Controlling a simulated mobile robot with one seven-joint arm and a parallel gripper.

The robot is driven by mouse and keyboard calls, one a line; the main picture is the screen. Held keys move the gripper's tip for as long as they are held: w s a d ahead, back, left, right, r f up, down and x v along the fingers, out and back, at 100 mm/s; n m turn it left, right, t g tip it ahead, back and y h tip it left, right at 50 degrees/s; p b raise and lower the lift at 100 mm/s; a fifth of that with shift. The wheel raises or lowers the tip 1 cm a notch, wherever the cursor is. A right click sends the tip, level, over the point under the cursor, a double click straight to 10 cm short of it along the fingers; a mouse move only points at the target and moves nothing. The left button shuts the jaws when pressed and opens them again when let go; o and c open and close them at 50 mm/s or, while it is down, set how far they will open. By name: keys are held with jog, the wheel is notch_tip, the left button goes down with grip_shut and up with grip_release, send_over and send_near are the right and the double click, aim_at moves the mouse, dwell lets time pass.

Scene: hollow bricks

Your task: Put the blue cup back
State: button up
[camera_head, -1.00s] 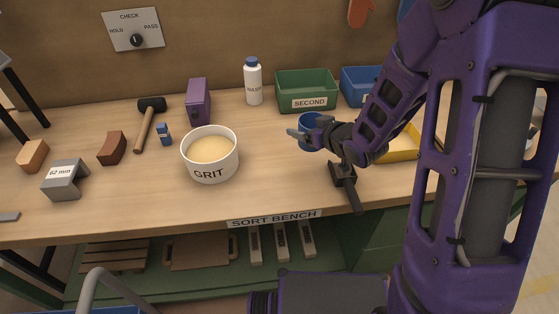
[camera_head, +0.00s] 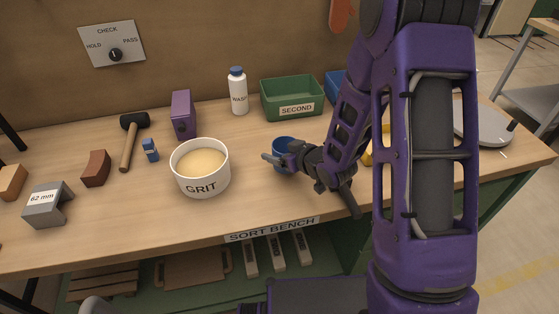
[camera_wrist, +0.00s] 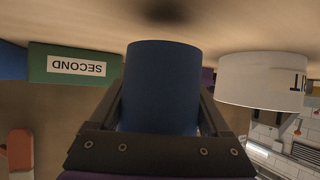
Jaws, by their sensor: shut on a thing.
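The blue cup (camera_head: 285,144) is at my gripper on the sort bench, between the white GRIT tub and the yellow tray. In the wrist view the blue cup (camera_wrist: 161,88) fills the middle, between the two fingers. My gripper (camera_head: 277,158) is shut on it, and it also shows in the wrist view (camera_wrist: 160,112). Part of the cup is hidden behind my gripper in the head view. I cannot tell whether the cup touches the bench top.
The white GRIT tub (camera_head: 202,184) stands just left of my gripper. A green SECOND bin (camera_head: 290,114), a white bottle (camera_head: 238,92) and a purple box (camera_head: 183,113) stand behind. A yellow tray (camera_head: 367,157) is partly hidden by my arm.

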jog(key=shift+f, duration=1.45)
jog(key=shift+f+b, duration=0.2)
jog(key=shift+b, duration=0.1)
jog(key=o, duration=1.4)
jog(key=shift+r, duration=0.1)
